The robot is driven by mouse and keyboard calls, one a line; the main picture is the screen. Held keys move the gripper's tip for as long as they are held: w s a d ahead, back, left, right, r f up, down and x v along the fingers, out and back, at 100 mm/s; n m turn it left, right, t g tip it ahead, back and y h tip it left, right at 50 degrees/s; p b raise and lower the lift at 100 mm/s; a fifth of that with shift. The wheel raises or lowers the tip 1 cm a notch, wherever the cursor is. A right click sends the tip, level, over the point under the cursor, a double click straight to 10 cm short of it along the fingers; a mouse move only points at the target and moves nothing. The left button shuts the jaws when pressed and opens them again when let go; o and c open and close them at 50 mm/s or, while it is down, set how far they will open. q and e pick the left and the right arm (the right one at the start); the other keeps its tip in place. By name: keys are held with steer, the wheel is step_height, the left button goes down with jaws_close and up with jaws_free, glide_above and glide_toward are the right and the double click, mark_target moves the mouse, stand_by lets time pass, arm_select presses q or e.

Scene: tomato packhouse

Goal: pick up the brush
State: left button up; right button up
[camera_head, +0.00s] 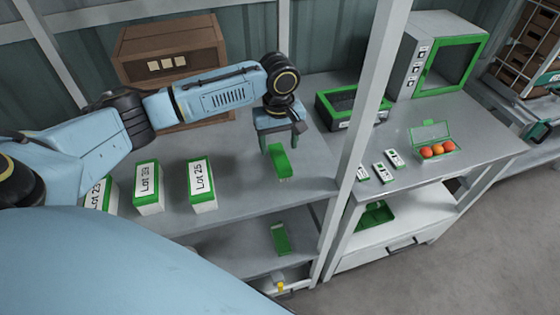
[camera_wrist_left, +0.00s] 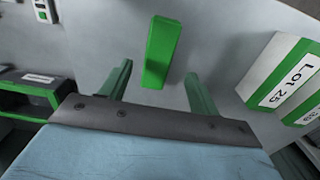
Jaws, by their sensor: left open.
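The brush (camera_head: 279,163) is green with pale bristles at its near end. It is on the grey upper shelf, below my left gripper (camera_head: 282,141). In the left wrist view, the brush (camera_wrist_left: 161,52) shows as a green block between and beyond the fingertips of my left gripper (camera_wrist_left: 158,74). The fingers are apart, one on each side of it in that picture, with gaps on both sides. I cannot tell how much height is left between fingers and brush. I do not make out my right gripper.
Behind are a wooden cabinet (camera_head: 170,48) and a green-black device (camera_head: 340,119). A green item (camera_head: 281,238) is on the lower shelf.

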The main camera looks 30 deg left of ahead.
mark_target(280, 157)
arm_select(q)
step_height(280, 157, down, 4)
steer(key=shift+w+f, duration=0.1)
steer(key=shift+f, duration=0.15)
steer(key=c, duration=1.1)
steer(key=shift+r, duration=0.1)
step_height(280, 157, up, 10)
